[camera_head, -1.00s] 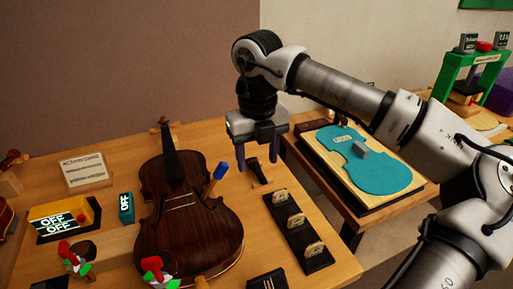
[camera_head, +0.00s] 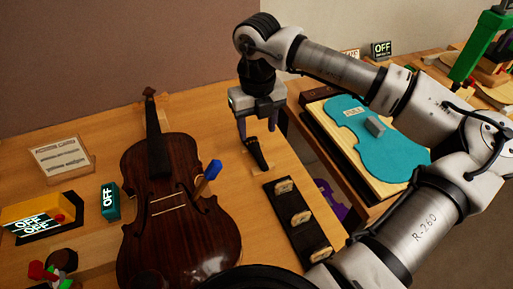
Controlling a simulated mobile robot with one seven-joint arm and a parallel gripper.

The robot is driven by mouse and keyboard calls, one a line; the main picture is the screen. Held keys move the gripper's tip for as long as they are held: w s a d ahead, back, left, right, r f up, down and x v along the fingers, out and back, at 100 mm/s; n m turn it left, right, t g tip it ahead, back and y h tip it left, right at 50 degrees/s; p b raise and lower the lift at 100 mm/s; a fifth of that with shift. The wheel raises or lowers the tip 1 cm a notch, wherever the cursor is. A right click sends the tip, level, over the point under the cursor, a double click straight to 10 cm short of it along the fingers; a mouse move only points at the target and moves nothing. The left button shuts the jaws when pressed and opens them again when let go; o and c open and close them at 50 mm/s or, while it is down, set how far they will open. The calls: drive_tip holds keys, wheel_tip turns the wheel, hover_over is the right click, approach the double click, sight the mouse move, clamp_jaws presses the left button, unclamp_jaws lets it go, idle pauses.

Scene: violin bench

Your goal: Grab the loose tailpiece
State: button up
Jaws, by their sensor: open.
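The loose tailpiece (camera_head: 256,154) is a small dark tapered piece lying on the wooden bench, to the right of the violin's neck. My gripper (camera_head: 257,124) points down above it, its fingers spread to either side of the tailpiece's upper end in the picture. The gripper is open and holds nothing. I cannot tell the exact height of the fingertips over the bench. The dark brown violin (camera_head: 178,220) lies on its back to the left.
A black rack with several small bridge-like pieces (camera_head: 299,218) stands right of the violin. A blue-topped tool (camera_head: 213,169) is at the violin's edge. A teal violin-shaped plate (camera_head: 362,150) lies on a right-hand table. A card (camera_head: 61,157) and green OFF box (camera_head: 110,202) stand left.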

sight(257, 149)
drive_tip(key=shift+s+a+f+p, duration=0.1)
drive_tip(key=shift+f+p, duration=0.45)
drive_tip(key=shift+f, duration=1.1)
drive_tip(key=shift+a+f+p, duration=0.1)
drive_tip(key=shift+f+p, duration=0.4)
drive_tip(key=shift+f, duration=1.1)
drive_tip(key=shift+d, duration=0.1)
drive_tip(key=c, duration=1)
